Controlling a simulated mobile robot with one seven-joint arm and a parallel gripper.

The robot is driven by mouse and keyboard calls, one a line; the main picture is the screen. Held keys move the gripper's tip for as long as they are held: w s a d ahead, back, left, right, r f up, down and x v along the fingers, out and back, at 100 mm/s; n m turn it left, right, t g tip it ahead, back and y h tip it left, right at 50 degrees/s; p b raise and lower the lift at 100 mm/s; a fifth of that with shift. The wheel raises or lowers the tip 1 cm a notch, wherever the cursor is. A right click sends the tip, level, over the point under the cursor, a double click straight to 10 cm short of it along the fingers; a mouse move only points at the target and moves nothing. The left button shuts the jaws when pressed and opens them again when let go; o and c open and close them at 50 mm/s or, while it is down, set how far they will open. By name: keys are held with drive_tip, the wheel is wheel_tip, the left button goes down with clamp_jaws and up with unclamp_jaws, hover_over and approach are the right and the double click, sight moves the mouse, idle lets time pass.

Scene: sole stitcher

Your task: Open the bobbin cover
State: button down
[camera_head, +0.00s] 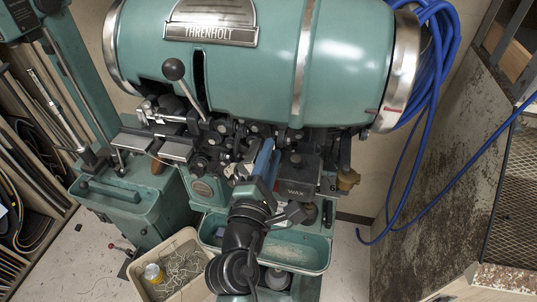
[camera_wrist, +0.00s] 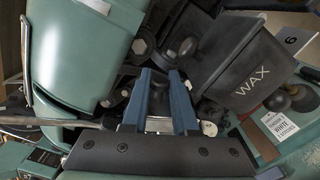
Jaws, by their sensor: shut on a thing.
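The green stitching machine (camera_head: 250,55) fills the top of the head view, with a crowded dark mechanism (camera_head: 215,140) below its drum. My gripper (camera_head: 264,155) reaches up into this mechanism from below. In the wrist view, the blue fingers of my gripper (camera_wrist: 162,78) are close together on a small dark part (camera_wrist: 160,88), mostly hidden between them. A dark rounded knob (camera_wrist: 183,46) shows just beyond the fingertips. I cannot tell for sure which part is the bobbin cover, or whether it is open.
A black WAX box (camera_head: 297,188) stands close to the right of my gripper; it also shows in the wrist view (camera_wrist: 250,70). A lever with a black ball (camera_head: 174,69) is at left. A green tray (camera_head: 300,258) and a bin of thread (camera_head: 180,265) are below. Blue hoses (camera_head: 440,60) hang at right.

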idle(0.3)
drive_tip(key=c, duration=0.7)
unclamp_jaws()
